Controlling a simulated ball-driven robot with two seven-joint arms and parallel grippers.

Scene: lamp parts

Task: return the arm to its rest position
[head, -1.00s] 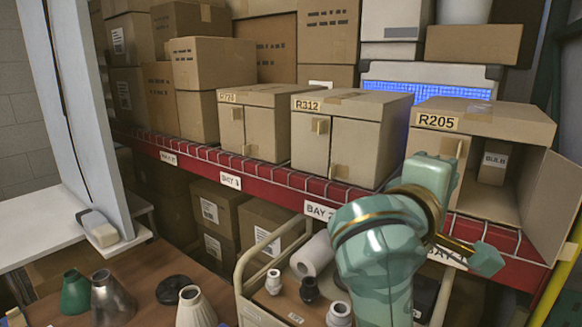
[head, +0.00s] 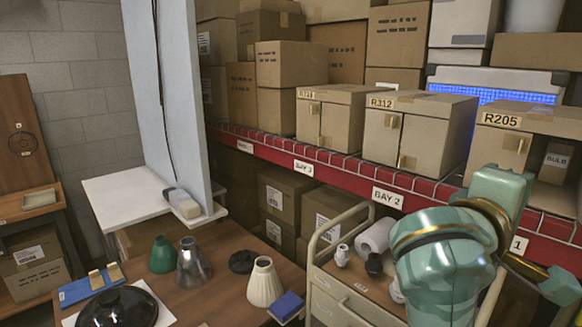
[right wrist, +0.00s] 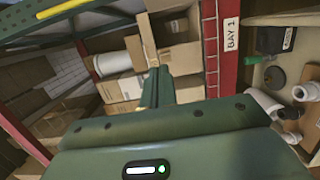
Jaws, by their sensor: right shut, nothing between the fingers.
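My right arm (head: 445,265), teal with gold rings, rises from the bottom right of the head view in front of the shelf. It is bent, and its far link points down to the right. In the right wrist view my right gripper (right wrist: 156,84) shows as dark green fingers held together, with nothing between them. Beyond the fingers are brown cardboard boxes, apparently with air between. My left arm and gripper are not in view.
A red-edged shelf (head: 345,180) carries boxes R312 (head: 415,130) and open R205 (head: 500,150). A cart (head: 345,290) with bulbs and a roll stands beneath my arm. A brown table (head: 225,280) holds lamp shades; a white panel (head: 165,100) stands behind it.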

